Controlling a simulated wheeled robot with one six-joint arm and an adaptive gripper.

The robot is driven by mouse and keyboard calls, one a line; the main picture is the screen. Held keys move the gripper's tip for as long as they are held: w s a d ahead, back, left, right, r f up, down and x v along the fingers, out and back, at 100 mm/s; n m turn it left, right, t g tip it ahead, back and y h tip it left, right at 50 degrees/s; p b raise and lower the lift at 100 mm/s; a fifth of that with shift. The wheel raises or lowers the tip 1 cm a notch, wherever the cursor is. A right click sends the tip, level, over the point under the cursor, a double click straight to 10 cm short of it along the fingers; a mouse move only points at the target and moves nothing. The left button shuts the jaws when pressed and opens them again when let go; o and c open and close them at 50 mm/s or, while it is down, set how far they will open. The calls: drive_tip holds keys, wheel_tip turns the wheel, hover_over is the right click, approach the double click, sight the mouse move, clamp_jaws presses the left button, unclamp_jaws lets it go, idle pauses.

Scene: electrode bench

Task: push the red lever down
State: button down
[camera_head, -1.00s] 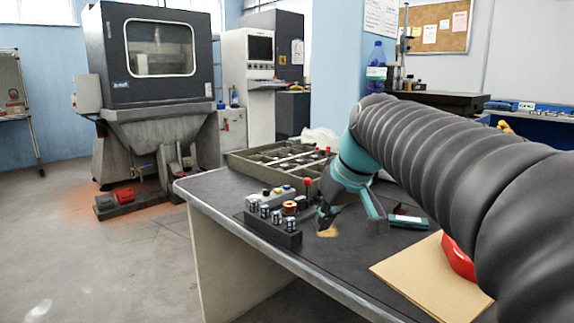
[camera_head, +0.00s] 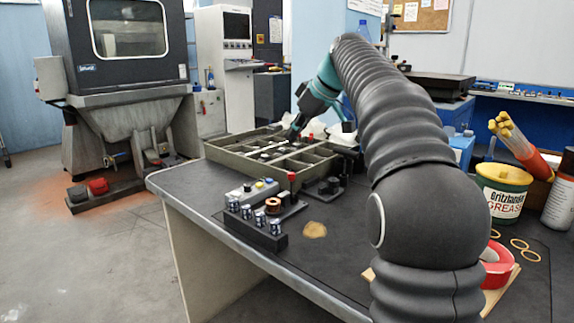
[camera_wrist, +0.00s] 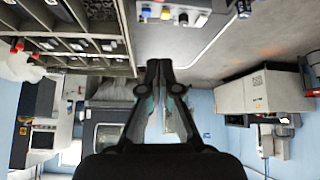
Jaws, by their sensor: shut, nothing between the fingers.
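A red knob (camera_head: 291,176), which looks like the top of the red lever, stands upright beside a small black device (camera_head: 325,186) on the dark bench. The foot of its stem is hard to make out. My gripper (camera_head: 293,136) is over the far part of the compartment tray, behind and above the red knob, and apart from it. In the wrist view my gripper (camera_wrist: 165,64) has its fingertips together with nothing between them. I cannot pick out the red lever with certainty in the wrist view.
The compartment tray (camera_head: 222,158) lies behind the lever. A grey button box (camera_head: 245,195) and a black block with metal cylinders (camera_head: 250,234) stand to the left. A grease tub (camera_head: 502,190) and red tape roll (camera_head: 498,268) are at right. The bench front is mostly clear.

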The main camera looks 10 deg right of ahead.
drive_tip(key=shift+f, duration=0.1)
drive_tip(key=b, duration=0.1)
hover_over(291, 186)
drive_tip(key=w, duration=0.1)
drive_tip(key=f, duration=0.9)
drive_tip(key=shift+w+a, duration=0.1)
drive_tip(key=shift+a, duration=0.25)
drive_tip(key=shift+d+f+b, duration=0.1)
drive_tip(key=shift+d+b, duration=0.05)
drive_tip(key=shift+b, duration=0.2)
